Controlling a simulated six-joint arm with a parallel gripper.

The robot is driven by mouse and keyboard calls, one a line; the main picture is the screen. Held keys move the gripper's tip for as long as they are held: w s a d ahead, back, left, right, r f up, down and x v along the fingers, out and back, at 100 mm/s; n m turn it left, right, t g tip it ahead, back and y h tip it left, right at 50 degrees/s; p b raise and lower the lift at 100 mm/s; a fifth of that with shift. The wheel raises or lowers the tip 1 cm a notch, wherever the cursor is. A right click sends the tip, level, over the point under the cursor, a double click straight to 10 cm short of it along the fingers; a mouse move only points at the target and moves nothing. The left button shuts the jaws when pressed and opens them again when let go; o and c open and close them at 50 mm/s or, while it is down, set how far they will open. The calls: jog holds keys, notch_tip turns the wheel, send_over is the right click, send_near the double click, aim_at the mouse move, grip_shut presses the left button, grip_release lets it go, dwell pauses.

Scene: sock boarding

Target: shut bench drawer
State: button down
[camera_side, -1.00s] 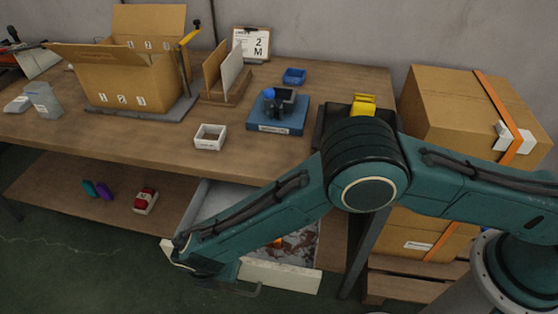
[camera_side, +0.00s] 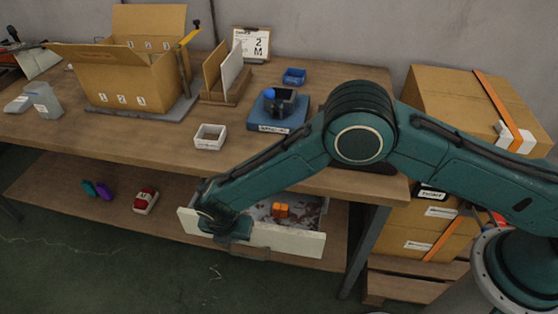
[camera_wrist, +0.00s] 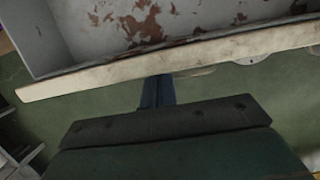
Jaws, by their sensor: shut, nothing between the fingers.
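The bench drawer (camera_side: 304,243) is partly open under the right half of the workbench, with its pale worn front towards the camera. In the wrist view, its front edge (camera_wrist: 90,77) runs across the picture, with the stained floor of the drawer beyond. My gripper (camera_wrist: 157,92) is shut and empty, with its tips at the outer side of the drawer front. They look close against it, but contact is not clear. In the side view, my wrist covers the left part of the drawer front and hides most of the gripper. An orange block (camera_side: 281,210) lies inside the drawer.
The workbench top (camera_side: 150,140) holds an open carton (camera_side: 125,83), a white tray (camera_side: 210,136) and a blue scale (camera_side: 278,122). A lower shelf (camera_side: 60,195) carries a red-and-white item (camera_side: 145,200). Stacked boxes (camera_side: 465,105) stand at the right. Floor in front is clear.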

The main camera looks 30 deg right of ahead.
jog(key=w+d, duration=0.5)
jog(key=shift+w+d, duration=0.35)
jog(key=shift+w, duration=0.05)
jog(key=shift+s+a, duration=0.1)
jog(key=shift+s+a, duration=0.4)
jog(key=shift+s+a+r, duration=0.15)
jog(key=shift+s+a, duration=0.35)
jog(key=shift+a, duration=0.05)
jog(key=shift+s+a+r, duration=0.15)
jog(key=shift+s+a, duration=0.35)
jog(key=v, duration=0.9)
jog(key=s+a+f+t+h, duration=0.1)
jog(key=s+f+t+h, duration=0.2)
jog(key=s, duration=0.4)
jog(key=shift+a+f+t+h, duration=0.2)
jog(key=shift+f+t+h, duration=0.05)
jog(key=shift+t+h, duration=0.45)
